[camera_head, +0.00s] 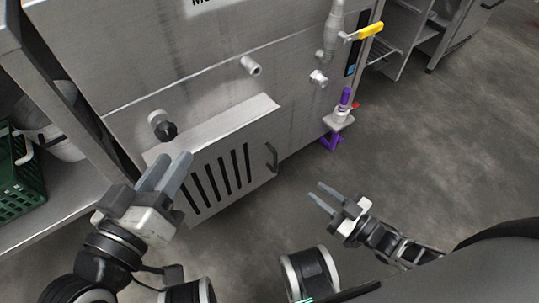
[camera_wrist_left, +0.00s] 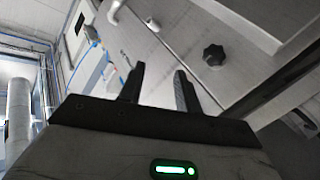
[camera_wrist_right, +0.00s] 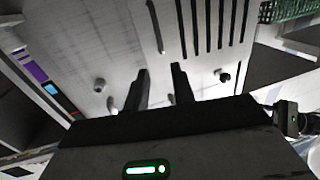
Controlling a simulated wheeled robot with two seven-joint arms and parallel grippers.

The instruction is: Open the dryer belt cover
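The slotted metal cover (camera_head: 225,172) stands out low on the front of the steel machine, with a sloped top, vertical slots and a curved dark handle (camera_head: 271,157) at its right end. The handle also shows in the right wrist view (camera_wrist_right: 155,27). My right gripper (camera_head: 316,193) is open and empty, right of and nearer than the handle, apart from it. My left gripper (camera_head: 170,170) is open and empty, in front of the cover's left end in the head view; whether it touches cannot be told.
A black knob (camera_head: 167,130) sits above the cover's left end. Pipe stubs (camera_head: 251,66) and a yellow-handled valve (camera_head: 369,32) are on the machine. A purple fitting (camera_head: 344,97) stands at its right corner. A green crate (camera_head: 20,175) is on the left shelf. Floor at right is clear.

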